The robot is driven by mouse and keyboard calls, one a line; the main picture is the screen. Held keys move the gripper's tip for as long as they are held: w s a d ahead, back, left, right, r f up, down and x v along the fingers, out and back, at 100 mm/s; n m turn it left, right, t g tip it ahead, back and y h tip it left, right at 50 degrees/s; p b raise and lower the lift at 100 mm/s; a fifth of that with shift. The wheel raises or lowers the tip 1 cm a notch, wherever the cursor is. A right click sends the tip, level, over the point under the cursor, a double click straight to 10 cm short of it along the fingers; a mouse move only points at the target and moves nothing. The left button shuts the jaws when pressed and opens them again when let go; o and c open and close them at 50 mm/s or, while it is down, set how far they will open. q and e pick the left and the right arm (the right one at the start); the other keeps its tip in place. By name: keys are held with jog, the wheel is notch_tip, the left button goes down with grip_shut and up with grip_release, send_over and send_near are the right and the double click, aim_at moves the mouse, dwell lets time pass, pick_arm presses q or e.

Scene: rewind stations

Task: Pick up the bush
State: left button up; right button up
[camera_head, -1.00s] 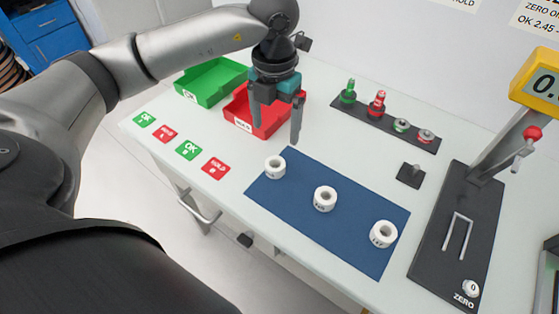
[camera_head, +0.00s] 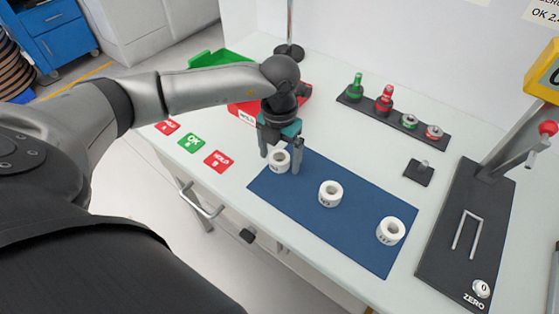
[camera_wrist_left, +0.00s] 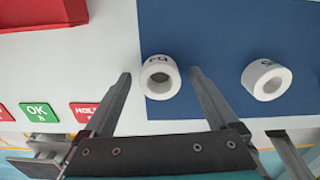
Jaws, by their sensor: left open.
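Several white ring-shaped bushes lie in a row on a blue mat (camera_head: 350,238). The leftmost bush (camera_head: 280,165) is at the mat's left corner; the middle bush (camera_head: 330,194) and the right bush (camera_head: 391,231) lie farther along. My left gripper (camera_head: 280,163) is open, pointing down, with its fingers on either side of the leftmost bush in the head view. In the left wrist view that bush (camera_wrist_left: 160,93) shows between and beyond the open fingertips, with nothing held. Whether the fingers touch it cannot be told. A second bush (camera_wrist_left: 266,80) lies right of the fingers. My right gripper is not in view.
A red bin (camera_head: 246,112) and a green bin (camera_head: 215,58) stand behind my left arm. A dark rack with green and red gauges (camera_head: 384,99) is at the back. A black gauge stand (camera_head: 463,235) is at right. Green and red cards lie at left.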

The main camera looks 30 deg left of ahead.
pick_arm(q)
jog(key=c, duration=1.4)
jog(key=shift+r, duration=0.15)
jog(key=shift+c, duration=0.2)
